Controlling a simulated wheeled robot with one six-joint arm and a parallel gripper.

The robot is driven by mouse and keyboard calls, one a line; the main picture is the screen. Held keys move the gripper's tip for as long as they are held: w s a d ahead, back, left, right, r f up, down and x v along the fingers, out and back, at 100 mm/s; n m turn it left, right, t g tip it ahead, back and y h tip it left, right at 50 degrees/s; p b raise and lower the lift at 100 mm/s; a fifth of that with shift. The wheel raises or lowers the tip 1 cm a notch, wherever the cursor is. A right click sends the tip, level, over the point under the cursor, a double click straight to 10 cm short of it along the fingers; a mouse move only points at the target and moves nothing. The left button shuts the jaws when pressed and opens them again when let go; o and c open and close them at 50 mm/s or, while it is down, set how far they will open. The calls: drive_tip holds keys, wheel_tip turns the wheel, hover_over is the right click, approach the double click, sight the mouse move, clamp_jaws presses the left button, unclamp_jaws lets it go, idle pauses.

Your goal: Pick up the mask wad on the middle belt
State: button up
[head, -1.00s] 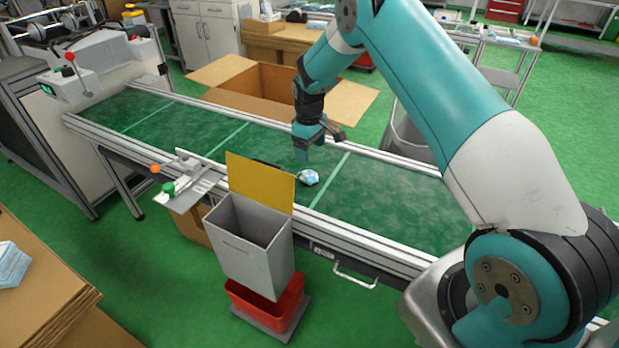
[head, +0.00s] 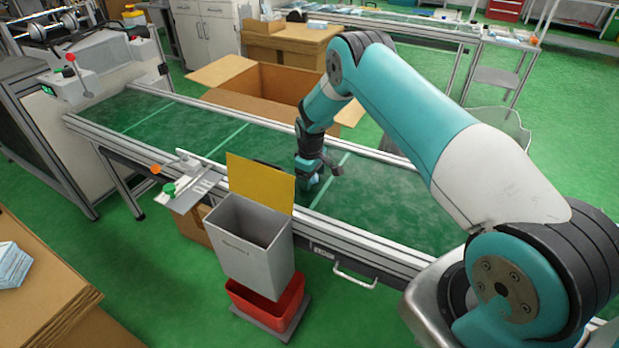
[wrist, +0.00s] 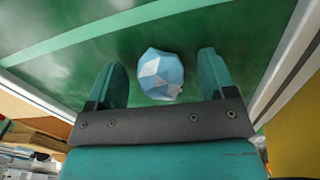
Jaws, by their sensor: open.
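The mask wad (wrist: 161,74) is a crumpled light blue and white ball on the green middle belt (wrist: 215,25). In the wrist view it lies between my gripper's two fingers, near their tips, with a gap on each side. My gripper (wrist: 165,85) is open and pointed down at the belt. In the head view my gripper (head: 310,185) is low over the belt (head: 200,130), and a small bit of the wad (head: 313,181) shows beside the fingers. The rest of the wad is hidden there.
A grey bin (head: 250,250) with a yellow panel (head: 260,183) stands at the belt's near edge, close to my gripper. A red bin (head: 268,303) sits below it. An open cardboard box (head: 225,68) is behind the belt. The belt to the left is clear.

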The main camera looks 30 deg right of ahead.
drive_tip(key=c, duration=1)
